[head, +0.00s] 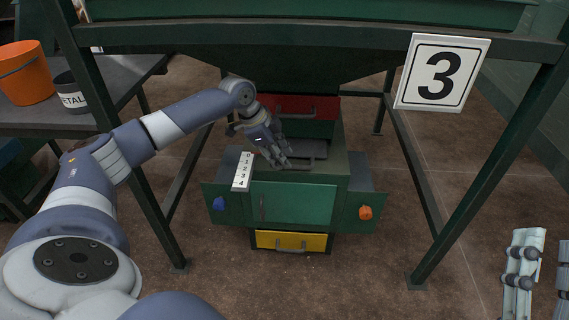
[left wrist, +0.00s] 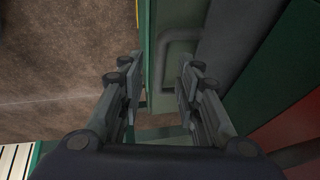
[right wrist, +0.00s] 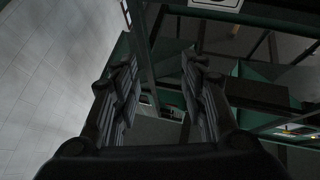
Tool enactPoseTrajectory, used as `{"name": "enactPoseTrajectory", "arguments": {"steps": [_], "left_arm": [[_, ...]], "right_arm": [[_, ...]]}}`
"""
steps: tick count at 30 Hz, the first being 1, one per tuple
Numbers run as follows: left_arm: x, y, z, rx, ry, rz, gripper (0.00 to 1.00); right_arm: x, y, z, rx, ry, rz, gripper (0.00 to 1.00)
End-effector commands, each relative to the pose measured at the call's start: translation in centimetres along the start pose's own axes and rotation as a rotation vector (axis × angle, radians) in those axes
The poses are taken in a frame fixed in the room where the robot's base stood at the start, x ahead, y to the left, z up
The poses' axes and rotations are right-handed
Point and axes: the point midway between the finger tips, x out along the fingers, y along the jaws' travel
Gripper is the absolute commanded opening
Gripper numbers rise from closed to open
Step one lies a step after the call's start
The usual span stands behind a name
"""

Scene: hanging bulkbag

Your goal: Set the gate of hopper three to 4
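Hopper three (head: 300,62) hangs in a green frame with its number 3 sign (head: 442,73). Under it, a green outlet box (head: 292,203) carries a white scale (head: 242,171) marked 0 to 4. The scale's edge also shows in the left wrist view (left wrist: 14,160). A grey-green gate plate with a bar handle (left wrist: 176,50) lies by my left fingertips. My left gripper (head: 284,163) is open above the box top, right of the scale; in the left wrist view its fingers (left wrist: 158,88) stand apart, handle ahead. My right gripper (right wrist: 160,75) is open and empty.
The box has a red drawer (head: 298,106), a yellow drawer (head: 291,242), a blue knob (head: 218,203) and an orange knob (head: 365,212). Frame legs (head: 490,170) stand either side. A table (head: 120,70) at left holds an orange bucket (head: 25,73) and a can (head: 70,94).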

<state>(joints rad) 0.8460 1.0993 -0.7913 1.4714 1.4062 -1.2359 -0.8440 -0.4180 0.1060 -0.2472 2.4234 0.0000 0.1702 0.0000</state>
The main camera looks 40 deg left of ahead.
Motion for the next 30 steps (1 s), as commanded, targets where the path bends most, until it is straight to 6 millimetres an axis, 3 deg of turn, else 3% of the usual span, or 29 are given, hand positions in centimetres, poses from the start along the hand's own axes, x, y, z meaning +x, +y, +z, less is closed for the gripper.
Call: {"name": "enactPoseTrajectory", "arguments": {"steps": [10,23,27,30], "left_arm": [[2.6,0.0,0.0,0.001,0.000,-0.001,0.31],[3.0,0.0,0.0,0.001,0.000,0.000,0.31],[3.0,0.0,0.0,0.000,0.000,0.000,0.02],[3.0,0.0,0.0,0.000,0.000,0.000,0.00]], "right_arm": [[-0.7,-0.5,-4.3,0.011,0.228,-0.009,0.40],[-0.9,-0.5,-5.1,0.013,0.270,-0.010,0.40],[-0.9,-0.5,-5.1,0.013,0.270,-0.010,0.40],[-0.9,-0.5,-5.1,0.013,0.270,-0.010,0.40]]}}
